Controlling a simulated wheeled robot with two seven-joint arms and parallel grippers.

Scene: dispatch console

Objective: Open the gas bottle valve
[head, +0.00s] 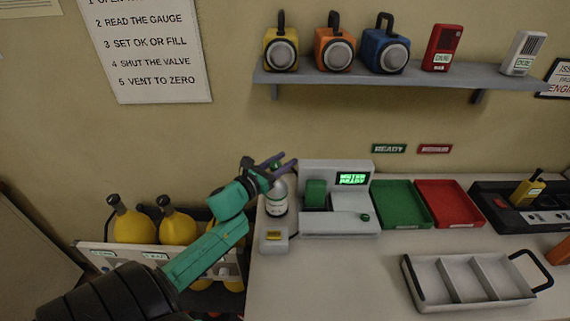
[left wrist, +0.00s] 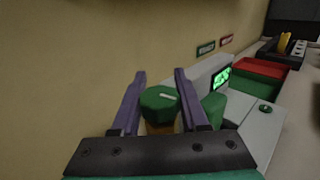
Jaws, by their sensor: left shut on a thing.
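The gas bottle (head: 276,198) is pale with a light label and stands upright at the left end of the counter, beside the grey station. Its valve is a green faceted knob (left wrist: 160,104) with a white line on top; in the head view my gripper hides it. My left gripper (head: 283,162) is at the top of the bottle. In the left wrist view its purple fingers (left wrist: 160,80) stand on either side of the knob, and it is shut on it. My right gripper is in neither view.
The grey station (head: 335,222) with a lit green display (head: 352,179) is close on the right. A green tray (head: 402,204) and red tray (head: 449,204) follow. A small grey box (head: 273,240) sits in front of the bottle. Yellow bottles (head: 133,226) stand in a rack at lower left.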

